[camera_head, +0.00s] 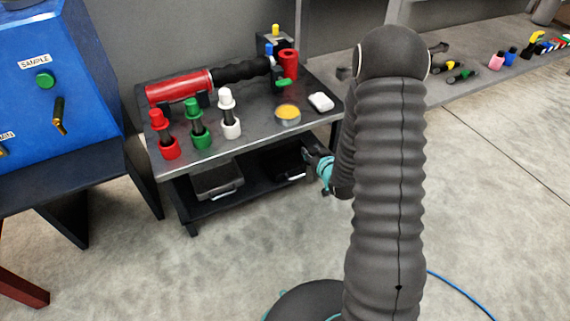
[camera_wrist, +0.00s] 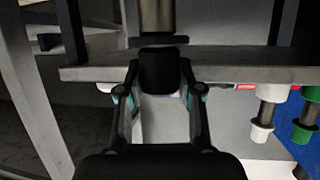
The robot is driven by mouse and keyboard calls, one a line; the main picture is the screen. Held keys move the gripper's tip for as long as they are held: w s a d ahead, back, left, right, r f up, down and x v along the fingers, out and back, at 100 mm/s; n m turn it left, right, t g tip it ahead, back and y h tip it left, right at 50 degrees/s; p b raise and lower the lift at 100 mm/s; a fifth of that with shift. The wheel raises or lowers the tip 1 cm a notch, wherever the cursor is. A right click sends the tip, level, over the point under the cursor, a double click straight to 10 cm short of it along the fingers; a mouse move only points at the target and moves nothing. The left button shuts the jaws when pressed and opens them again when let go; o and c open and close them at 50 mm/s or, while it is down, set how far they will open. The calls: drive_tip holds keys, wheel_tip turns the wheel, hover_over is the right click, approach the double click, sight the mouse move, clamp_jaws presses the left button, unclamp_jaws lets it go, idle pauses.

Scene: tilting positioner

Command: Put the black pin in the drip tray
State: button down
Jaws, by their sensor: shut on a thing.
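My gripper (camera_wrist: 158,75) is shut on the black pin (camera_wrist: 158,68) in the wrist view. The pin has a black head and flange, with a metallic shaft (camera_wrist: 157,15) running to the top of the picture. In the head view my gripper (camera_head: 310,156) is by the right front side of the dark workbench, below its top and partly behind my arm. The held pin is not clear there. Two dark, shallow containers, one on the left (camera_head: 217,181) and one on the right (camera_head: 290,170), sit on the lower shelf. I cannot tell whether either is the drip tray.
The bench top (camera_head: 255,128) carries a red pin (camera_head: 168,149), a green pin (camera_head: 200,138), a white pin (camera_head: 230,128), a yellow-filled tin (camera_head: 288,114) and a red-and-black tool (camera_head: 180,87). A blue cabinet (camera_head: 65,80) stands left.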

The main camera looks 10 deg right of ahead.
drive_tip(key=s+d+f+n+g+y+b, duration=0.1)
drive_tip(key=s+d+f+n+y+b, duration=0.2)
drive_tip(key=s+d, duration=0.35)
drive_tip(key=w+a+f+n+t+y, duration=0.1)
drive_tip(key=w+a+y, duration=0.1)
drive_tip(key=w+a, duration=0.5)
drive_tip(key=w+a+t+y, duration=0.1)
drive_tip(key=w+a, duration=0.2)
drive_tip(key=w, duration=0.7)
drive_tip(key=w+a+f+g+h, duration=0.1)
drive_tip(key=w+a+f+g, duration=0.1)
drive_tip(key=w+f, duration=0.4)
drive_tip(key=shift+a+f+g+h+b, duration=0.3)
drive_tip(key=shift+a+f+h+b, duration=0.1)
drive_tip(key=shift+a+f, duration=0.1)
